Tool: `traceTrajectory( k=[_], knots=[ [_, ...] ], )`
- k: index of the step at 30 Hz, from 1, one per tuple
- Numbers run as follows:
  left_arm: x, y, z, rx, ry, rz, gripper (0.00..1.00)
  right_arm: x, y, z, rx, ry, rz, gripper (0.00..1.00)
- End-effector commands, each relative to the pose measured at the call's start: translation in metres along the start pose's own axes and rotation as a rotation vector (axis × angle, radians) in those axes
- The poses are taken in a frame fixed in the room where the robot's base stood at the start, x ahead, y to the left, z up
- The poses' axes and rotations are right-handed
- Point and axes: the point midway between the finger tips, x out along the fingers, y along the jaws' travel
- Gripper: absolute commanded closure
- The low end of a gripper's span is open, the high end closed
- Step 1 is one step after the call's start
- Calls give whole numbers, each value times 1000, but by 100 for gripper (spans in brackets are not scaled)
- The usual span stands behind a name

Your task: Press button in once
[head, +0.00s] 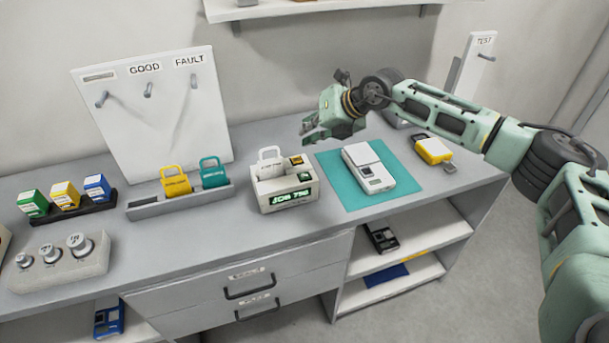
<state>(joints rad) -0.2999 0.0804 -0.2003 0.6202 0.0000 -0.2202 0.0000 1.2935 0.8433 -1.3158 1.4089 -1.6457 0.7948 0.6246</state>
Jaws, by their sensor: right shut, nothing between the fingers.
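I cannot tell for sure which part is the button. A white handheld device (368,166) lies on a teal mat (335,183), with small dark details near its front end. Left of it stands a cream box (266,197) with a lit green display and a small yellow and black part on its top right. My right gripper (311,130) is shut and empty, above the bench behind the box and the mat's left side, apart from both. My left gripper is not in view.
Yellow and teal tags (215,173) stand in a grey holder. A white GOOD/FAULT board (155,110) leans behind. Metal weights (79,243) and coloured boxes (65,194) are at left. Drawers and shelves are below.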

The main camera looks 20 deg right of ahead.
Motion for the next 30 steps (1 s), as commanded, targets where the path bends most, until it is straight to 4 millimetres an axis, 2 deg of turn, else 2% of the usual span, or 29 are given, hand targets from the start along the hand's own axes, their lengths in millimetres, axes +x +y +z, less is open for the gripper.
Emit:
traceTrajectory(
  k=[11,24,30],
  knots=[
    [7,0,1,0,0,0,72,8,-5,-6,0,0,3,100],
    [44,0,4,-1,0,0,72,50,-35,-37,1,0,2,100],
    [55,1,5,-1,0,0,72,62,-43,-44,1,-1,4,100]
  ],
)
